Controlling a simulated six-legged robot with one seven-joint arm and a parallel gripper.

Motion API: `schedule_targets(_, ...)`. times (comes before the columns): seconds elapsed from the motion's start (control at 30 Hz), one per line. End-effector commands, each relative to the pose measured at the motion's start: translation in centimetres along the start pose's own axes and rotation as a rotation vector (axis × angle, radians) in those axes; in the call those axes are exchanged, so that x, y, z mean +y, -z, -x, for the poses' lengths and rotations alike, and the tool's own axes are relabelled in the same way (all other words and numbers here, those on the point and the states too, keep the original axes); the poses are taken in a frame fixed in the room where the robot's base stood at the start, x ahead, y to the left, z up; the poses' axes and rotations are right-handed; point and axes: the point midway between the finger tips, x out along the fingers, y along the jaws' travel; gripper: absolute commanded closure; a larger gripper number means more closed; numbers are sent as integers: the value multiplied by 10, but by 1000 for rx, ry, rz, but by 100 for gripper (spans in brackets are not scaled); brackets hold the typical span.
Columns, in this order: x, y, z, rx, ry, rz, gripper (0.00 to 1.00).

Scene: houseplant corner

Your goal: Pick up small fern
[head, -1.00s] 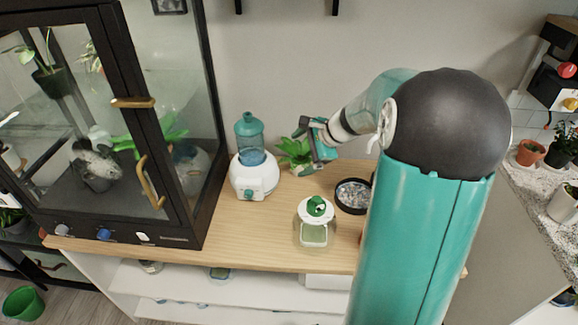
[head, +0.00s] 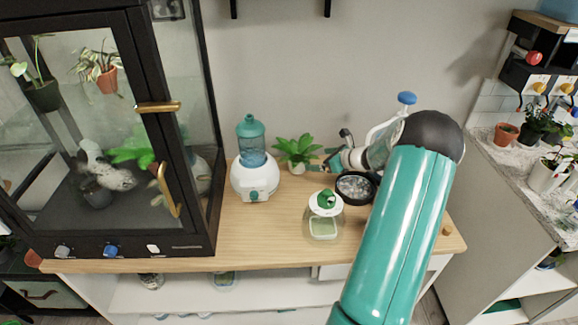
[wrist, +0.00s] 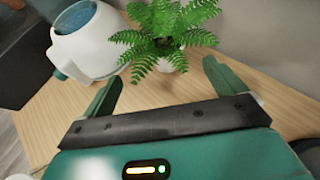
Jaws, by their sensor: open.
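The small fern (head: 296,149) has bright green fronds in a small white pot and stands upright on the wooden top near the wall. In the wrist view the fern (wrist: 165,28) is straight ahead, its pot (wrist: 174,62) just beyond the fingertips and partly under the fronds. My gripper (head: 318,161) is low, just to the right of the fern. In the wrist view my gripper (wrist: 160,78) is open, with its two fingers spread and nothing between them. I cannot tell whether a finger touches the fronds.
A white and teal water dispenser (head: 255,178) stands close left of the fern. A dark bowl of pebbles (head: 372,190) and a jar with a green lid (head: 323,226) stand to the right and in front. A black glass cabinet (head: 150,70) bounds the left. The front middle is bare.

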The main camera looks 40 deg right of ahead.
Motion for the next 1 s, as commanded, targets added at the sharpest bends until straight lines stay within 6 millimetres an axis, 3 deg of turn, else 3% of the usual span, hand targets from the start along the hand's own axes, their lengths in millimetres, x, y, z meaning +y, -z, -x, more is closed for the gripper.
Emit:
schedule_targets(0.17,-9,6,-7,-5,11,-21,5)
schedule_targets(0.5,-11,7,-68,-4,9,-18,5)
schedule_targets(0.77,-9,7,-91,-3,8,-17,5)
schedule_targets(1.0,-8,8,-127,-3,9,-18,5)
